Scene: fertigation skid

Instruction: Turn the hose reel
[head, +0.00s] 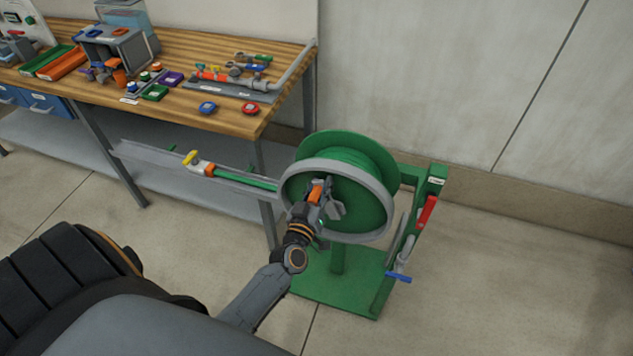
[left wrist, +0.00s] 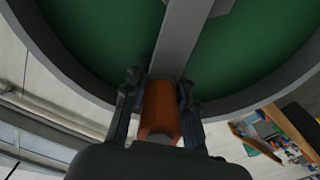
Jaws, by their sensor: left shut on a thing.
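The hose reel (head: 371,192) is a green drum with a grey rim on a green stand at the right of the workbench. Green hose is wound on it. A length of hose (head: 240,182) runs left to an orange and white fitting with a yellow end. An orange handle (head: 316,192) sits on the reel's face. In the left wrist view the orange handle (left wrist: 159,108) is between the fingers of my left gripper (left wrist: 160,105), below a grey spoke. My left gripper (head: 318,198) is shut on this handle. My right gripper is not in view.
The wooden workbench (head: 215,110) at the upper left carries trays, fittings and a grey box. A red lever (head: 426,212) and a blue-handled part (head: 399,276) are on the stand's right side. The floor (head: 520,285) at the right is clear.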

